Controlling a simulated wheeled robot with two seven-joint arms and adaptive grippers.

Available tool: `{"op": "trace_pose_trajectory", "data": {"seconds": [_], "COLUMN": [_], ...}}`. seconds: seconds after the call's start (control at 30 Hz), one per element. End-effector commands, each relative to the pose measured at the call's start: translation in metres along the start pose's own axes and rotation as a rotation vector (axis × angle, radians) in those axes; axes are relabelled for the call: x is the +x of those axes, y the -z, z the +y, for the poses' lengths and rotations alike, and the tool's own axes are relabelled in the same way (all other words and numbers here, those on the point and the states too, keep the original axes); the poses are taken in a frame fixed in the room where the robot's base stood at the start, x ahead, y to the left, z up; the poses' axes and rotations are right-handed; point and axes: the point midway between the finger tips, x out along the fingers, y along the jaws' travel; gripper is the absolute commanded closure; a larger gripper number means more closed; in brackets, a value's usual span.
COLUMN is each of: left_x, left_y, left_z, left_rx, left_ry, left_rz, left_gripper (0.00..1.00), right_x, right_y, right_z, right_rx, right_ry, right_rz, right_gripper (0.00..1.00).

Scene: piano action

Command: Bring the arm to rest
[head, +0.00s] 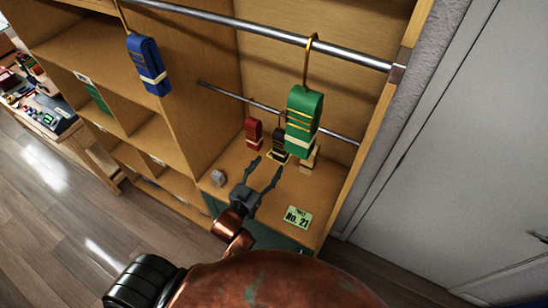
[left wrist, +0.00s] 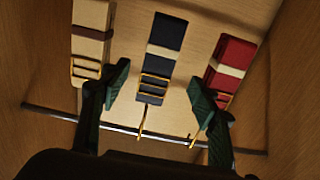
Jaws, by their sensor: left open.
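My left gripper (head: 267,168) is open inside the wooden cabinet, below the rear rail. In the left wrist view, its two fingers (left wrist: 160,88) stand apart with a dark folded belt (left wrist: 167,38) seen between them. Gaps show between that belt and both fingers, so it is not clamped. The dark belt (head: 279,143) hangs from the rear rail, between a red belt (head: 253,133) and a tan belt (head: 309,160). The red one (left wrist: 233,60) and the tan one (left wrist: 90,38) also show in the wrist view. My right gripper is not in view.
A green belt (head: 303,120) and a blue belt (head: 148,65) hang from the front rail (head: 270,34). A "No. 21" card (head: 298,217) and a small grey object (head: 218,178) lie on the cabinet floor. Open wooden floor (head: 60,200) lies left; a pale door stands right.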

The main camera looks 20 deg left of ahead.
Motion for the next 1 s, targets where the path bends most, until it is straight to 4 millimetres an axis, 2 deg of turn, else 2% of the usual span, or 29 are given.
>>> {"op": "trace_pose_trajectory", "data": {"seconds": [0.17, 0.43, 0.53, 0.67, 0.73, 0.9, 1.0], "left_x": [-0.015, -0.018, -0.02, -0.034, -0.05, -0.11, -0.142], "left_y": [0.0, 0.0, -0.007, -0.038, -0.063, -0.121, -0.141], "left_z": [0.0, 0.0, -0.005, -0.024, -0.036, -0.059, -0.064], "left_rx": [0.0, 0.0, 0.002, 0.008, 0.013, 0.021, 0.023], "left_ry": [0.0, 0.0, 0.013, 0.061, 0.093, 0.142, 0.149], "left_rz": [-0.001, -0.001, -0.035, -0.187, -0.315, -0.651, -0.798], "left_gripper": [0.44, 0.44, 0.44, 0.44, 0.44, 0.44, 0.44], "right_x": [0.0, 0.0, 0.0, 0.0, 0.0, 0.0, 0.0], "right_y": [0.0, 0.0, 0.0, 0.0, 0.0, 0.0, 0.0], "right_z": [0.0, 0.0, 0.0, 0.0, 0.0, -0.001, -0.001], "right_rx": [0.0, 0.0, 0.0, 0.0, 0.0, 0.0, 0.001], "right_ry": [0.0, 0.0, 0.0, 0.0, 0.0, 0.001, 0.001], "right_rz": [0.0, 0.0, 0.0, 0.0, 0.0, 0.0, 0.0], "right_gripper": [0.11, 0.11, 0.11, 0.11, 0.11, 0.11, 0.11]}}
